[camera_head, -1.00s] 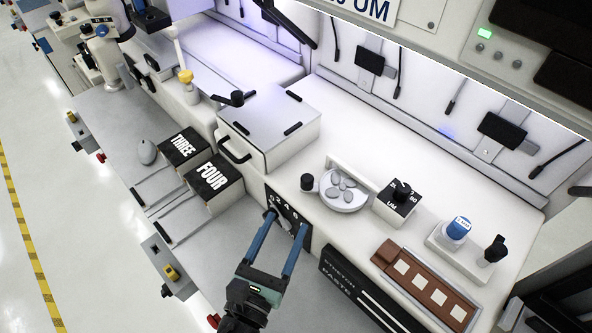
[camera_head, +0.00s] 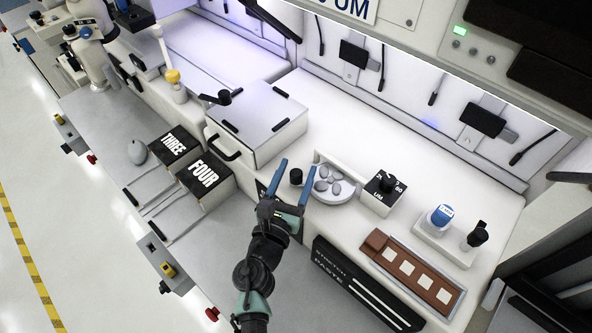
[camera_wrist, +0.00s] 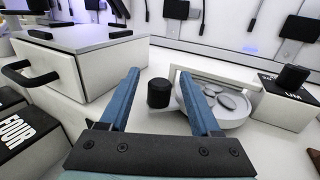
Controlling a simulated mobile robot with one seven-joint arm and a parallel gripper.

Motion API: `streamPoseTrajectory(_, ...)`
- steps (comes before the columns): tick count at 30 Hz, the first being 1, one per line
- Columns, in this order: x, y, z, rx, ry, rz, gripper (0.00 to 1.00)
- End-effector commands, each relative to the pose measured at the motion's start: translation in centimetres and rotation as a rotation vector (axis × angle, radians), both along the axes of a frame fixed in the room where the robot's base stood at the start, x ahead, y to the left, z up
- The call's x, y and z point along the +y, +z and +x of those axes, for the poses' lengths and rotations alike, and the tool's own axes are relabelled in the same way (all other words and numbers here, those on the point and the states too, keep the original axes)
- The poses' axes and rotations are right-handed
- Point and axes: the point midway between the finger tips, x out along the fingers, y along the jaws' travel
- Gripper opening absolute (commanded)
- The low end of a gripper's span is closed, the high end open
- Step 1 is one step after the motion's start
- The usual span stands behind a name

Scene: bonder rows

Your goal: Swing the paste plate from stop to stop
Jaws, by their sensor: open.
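The paste plate is a white round dish (camera_head: 345,190) with several grey oval lumps on it, on the white bench top. It also shows in the wrist view (camera_wrist: 237,121), partly hidden by the right finger. A short black knob (camera_head: 296,177) stands at its left side. In the wrist view the knob (camera_wrist: 159,92) appears between and beyond my two blue fingers. My gripper (camera_head: 294,167) is open and empty, with its fingertips near the knob. I cannot tell whether they touch it.
A white lidded box (camera_head: 262,128) with black handles stands left of the plate. A low white rail runs behind the plate. A block with a black knob (camera_head: 380,193) stands to the right, and a brown strip (camera_head: 412,270) with pale squares lies nearer. Drawers THREE and FOUR (camera_head: 207,173) are at left.

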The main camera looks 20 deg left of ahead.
Motion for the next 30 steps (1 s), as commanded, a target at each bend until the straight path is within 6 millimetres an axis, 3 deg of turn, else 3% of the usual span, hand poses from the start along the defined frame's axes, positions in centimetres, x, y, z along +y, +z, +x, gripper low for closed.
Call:
streamPoseTrajectory(8, -0.02, -0.05, 0.16, 0.001, 0.0, 0.0, 0.64)
streamPoseTrajectory(19, -0.01, -0.04, 0.13, 0.001, 0.0, 0.0, 0.01)
streamPoseTrajectory(30, 0.0, -0.04, 0.12, 0.001, -0.001, 0.0, 0.0)
